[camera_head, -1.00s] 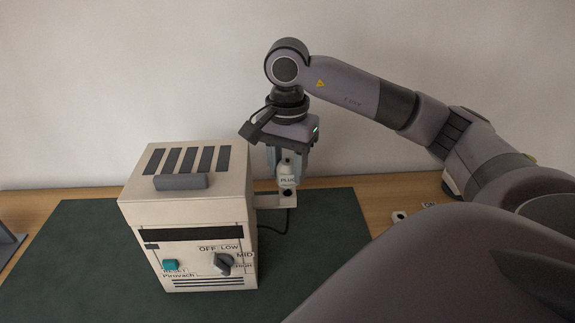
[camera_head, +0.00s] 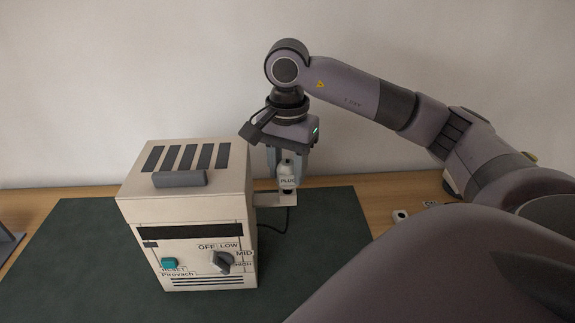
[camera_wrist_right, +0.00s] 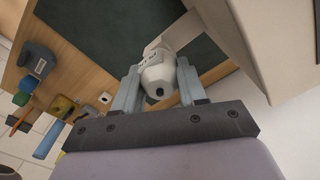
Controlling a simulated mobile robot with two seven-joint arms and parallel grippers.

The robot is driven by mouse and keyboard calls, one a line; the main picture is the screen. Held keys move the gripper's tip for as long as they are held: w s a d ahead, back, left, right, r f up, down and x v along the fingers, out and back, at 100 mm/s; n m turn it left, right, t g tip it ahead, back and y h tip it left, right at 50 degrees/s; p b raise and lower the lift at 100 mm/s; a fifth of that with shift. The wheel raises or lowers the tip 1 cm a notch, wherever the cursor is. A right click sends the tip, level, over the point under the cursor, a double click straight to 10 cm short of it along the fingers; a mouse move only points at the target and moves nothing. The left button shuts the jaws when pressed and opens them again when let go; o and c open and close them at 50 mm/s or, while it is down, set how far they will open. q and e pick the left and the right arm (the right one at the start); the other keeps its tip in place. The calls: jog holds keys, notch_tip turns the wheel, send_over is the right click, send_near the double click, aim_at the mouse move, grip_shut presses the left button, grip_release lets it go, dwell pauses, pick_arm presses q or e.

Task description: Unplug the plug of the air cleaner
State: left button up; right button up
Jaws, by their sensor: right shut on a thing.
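The air cleaner (camera_head: 188,220) is a cream box with a dark top grille, a teal reset button and a dial, standing on a dark green mat. A white plug (camera_head: 288,176) marked PLUG is at a bracket (camera_head: 274,199) on the box's right side. My right gripper (camera_head: 287,180) points down and is shut on the plug. In the right wrist view the plug (camera_wrist_right: 158,76) sits between both fingers. Whether the plug is still seated in the bracket cannot be told. My left gripper is not in view.
A dark cord (camera_head: 281,228) runs behind the box on the mat (camera_head: 325,225). A small white item (camera_head: 400,215) lies on the wooden table to the right. Several tools, one with a blue handle (camera_wrist_right: 48,140), show in the right wrist view. A wall stands close behind.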

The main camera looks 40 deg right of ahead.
aim_at(288, 162)
jog(key=shift+f+b, duration=0.9)
jog(key=shift+f, duration=0.25)
jog(key=o, duration=1.2)
jog(key=shift+o, duration=0.2)
jog(key=shift+r, duration=0.1)
notch_tip(288, 162, up, 6)
jog(key=shift+f+p, duration=0.2)
jog(key=shift+p, duration=0.3)
jog(key=shift+r, duration=0.75)
